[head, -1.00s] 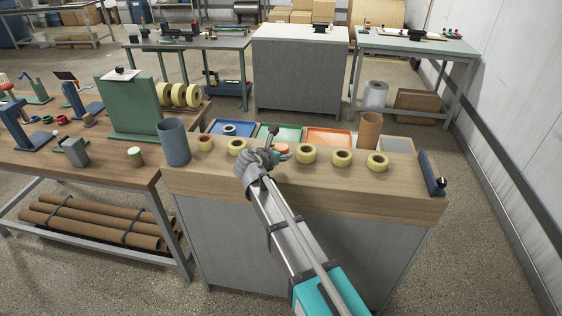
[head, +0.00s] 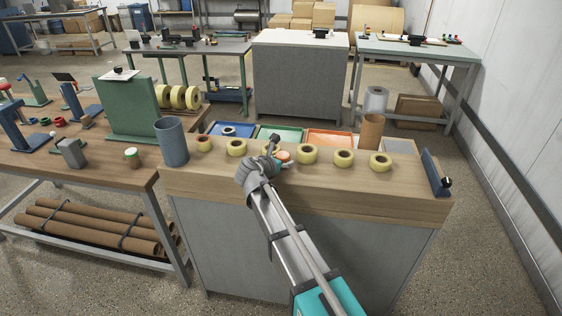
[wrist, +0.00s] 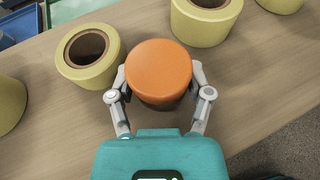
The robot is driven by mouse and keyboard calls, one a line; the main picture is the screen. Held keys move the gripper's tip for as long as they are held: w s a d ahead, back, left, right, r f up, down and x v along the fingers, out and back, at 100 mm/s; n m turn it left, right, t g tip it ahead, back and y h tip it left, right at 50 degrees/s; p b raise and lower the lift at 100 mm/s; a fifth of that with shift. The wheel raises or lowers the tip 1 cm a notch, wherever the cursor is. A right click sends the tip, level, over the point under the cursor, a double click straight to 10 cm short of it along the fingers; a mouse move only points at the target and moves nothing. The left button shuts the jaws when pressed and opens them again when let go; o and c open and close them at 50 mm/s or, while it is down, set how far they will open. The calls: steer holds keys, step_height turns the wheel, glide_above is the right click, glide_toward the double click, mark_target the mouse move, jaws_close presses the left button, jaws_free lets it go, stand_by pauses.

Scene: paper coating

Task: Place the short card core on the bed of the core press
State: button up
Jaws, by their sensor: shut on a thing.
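My gripper (wrist: 160,100) is shut on a round piece with a flat orange top (wrist: 158,70), over the near wooden bench. The piece also shows small at my gripper in the head view (head: 283,156). No hole shows in its top, and its underside is hidden, so I cannot tell whether it touches the bench. A brown card tube (head: 371,131) stands upright at the right of this bench. Blue upright devices stand on the left table (head: 72,101) and at the bench's right end (head: 434,172). I cannot tell which is the core press.
Several yellow tape rolls (head: 307,154) line the bench, one (wrist: 88,57) close left of the held piece. A blue-grey cylinder (head: 171,141) stands at the bench's left end. Blue, green and orange trays (head: 330,137) lie behind. The bench's front strip is clear.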

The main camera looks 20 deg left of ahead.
steer(key=o, duration=0.8)
steer(key=shift+c, duration=0.2)
steer(key=shift+r, duration=0.15)
steer(key=p+v, duration=0.5)
steer(key=v, duration=0.7)
steer(key=shift+c, duration=0.2)
